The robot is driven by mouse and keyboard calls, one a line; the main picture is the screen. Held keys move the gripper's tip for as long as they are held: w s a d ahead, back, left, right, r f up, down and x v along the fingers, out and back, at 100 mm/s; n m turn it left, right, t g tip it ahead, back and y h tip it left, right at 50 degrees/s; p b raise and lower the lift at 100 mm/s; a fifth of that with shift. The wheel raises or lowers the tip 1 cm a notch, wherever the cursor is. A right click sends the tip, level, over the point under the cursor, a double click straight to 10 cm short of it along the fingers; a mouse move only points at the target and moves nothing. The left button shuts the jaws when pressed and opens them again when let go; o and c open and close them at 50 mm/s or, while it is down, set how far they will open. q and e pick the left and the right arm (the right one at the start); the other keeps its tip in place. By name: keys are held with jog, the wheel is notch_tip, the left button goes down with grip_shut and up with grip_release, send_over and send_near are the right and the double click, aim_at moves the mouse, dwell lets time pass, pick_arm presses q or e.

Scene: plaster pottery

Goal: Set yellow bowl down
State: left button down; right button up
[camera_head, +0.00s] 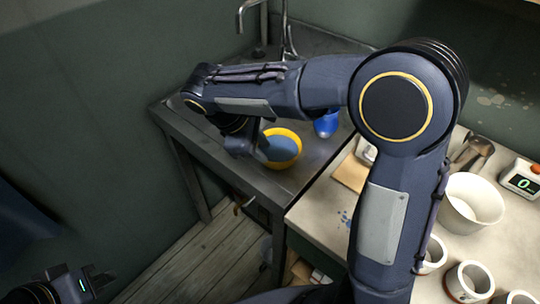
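The yellow bowl (292,136) is by the sink counter at upper middle, with a blue-grey inside. My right gripper (254,146) reaches down at its left side and appears shut on its left rim, which the gripper hides. I cannot tell whether the bowl touches the surface beneath. My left gripper (86,281) is low at the left, away from the bowl, and looks open and empty.
The grey metal sink counter (190,126) has a tap (285,35) behind. A blue object (326,124) stands right of the bowl. The pale worktable (315,216) holds a white bucket (470,204), white cups (469,281) and a digital scale (521,181). My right arm hides part of it.

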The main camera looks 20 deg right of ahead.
jog(key=v, duration=0.4)
jog(key=s+d+m+y, duration=0.6)
jog(key=s+d, duration=0.2)
jog(key=s, duration=0.2)
jog(key=s+f+m+t+y, duration=0.3)
jog(key=s+m+t, duration=0.2)
jog(key=s+m, duration=0.2)
jog(key=shift+s+d+f+m, duration=0.25)
jog(key=shift+s+m, duration=0.15)
jog(key=shift+s, duration=0.7)
